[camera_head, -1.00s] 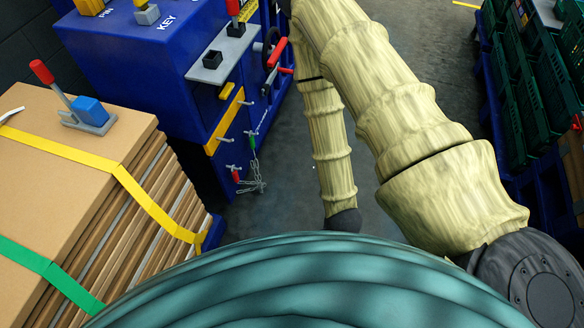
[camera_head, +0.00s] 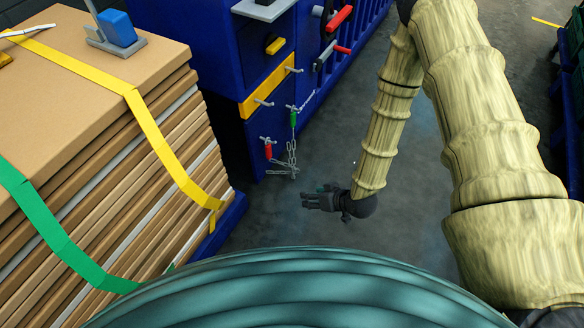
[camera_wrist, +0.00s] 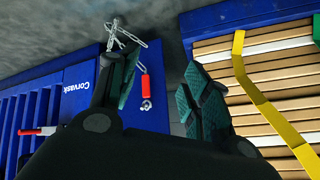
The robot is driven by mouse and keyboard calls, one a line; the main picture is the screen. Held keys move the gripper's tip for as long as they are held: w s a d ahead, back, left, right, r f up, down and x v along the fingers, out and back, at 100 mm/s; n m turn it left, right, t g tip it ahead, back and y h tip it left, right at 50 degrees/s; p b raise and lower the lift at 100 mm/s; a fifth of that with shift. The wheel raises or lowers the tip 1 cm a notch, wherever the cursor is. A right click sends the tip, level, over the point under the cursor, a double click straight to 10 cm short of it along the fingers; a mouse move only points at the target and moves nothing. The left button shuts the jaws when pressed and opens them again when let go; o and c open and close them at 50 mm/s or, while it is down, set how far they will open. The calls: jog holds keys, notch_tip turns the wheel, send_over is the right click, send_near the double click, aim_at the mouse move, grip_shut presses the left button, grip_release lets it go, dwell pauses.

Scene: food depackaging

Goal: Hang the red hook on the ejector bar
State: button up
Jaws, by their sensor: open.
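The red hook (camera_head: 268,152) hangs at a small peg low on the blue machine's front, with a metal chain (camera_head: 291,160) beside it. In the wrist view the red hook (camera_wrist: 144,88) appears between the finger outlines, with its metal end at the lower side of the picture. My gripper (camera_head: 306,201) is open and empty. It points left toward the machine, right of and below the hook, apart from it. In the wrist view my gripper (camera_wrist: 160,78) shows both fingers spread. I cannot tell which bar is the ejector bar; several grey pegs (camera_head: 263,102) stick out of the front.
A green-handled piece (camera_head: 293,118) hangs above the chain. A yellow bar (camera_head: 268,95) runs along the machine (camera_head: 222,60). A strapped cardboard stack (camera_head: 160,150) on a blue pallet stands at left. Green crates (camera_head: 572,50) stand at far right. The floor between is clear.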

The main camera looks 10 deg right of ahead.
jog(key=w+a+f+n+t+y+b, duration=0.25)
jog(key=w+f+b, duration=0.25)
jog(key=w+b, duration=0.5)
jog(key=n+t+y+b, duration=0.2)
jog(key=n+y+b, duration=0.4)
jog(key=b, duration=0.6)
send_near(270, 149)
jog(key=m, duration=0.1)
jog(key=shift+y, duration=0.35)
jog(key=b+x, duration=0.2)
jog(key=x, duration=0.2)
jog(key=b+x, duration=0.2)
jog(key=x, duration=0.3)
jog(key=shift+w+f, duration=0.25)
jog(key=shift+w, duration=0.05)
jog(key=shift+b+x, duration=0.3)
jog(key=shift+x, duration=0.5)
jog(key=shift+r, duration=0.15)
grip_shut()
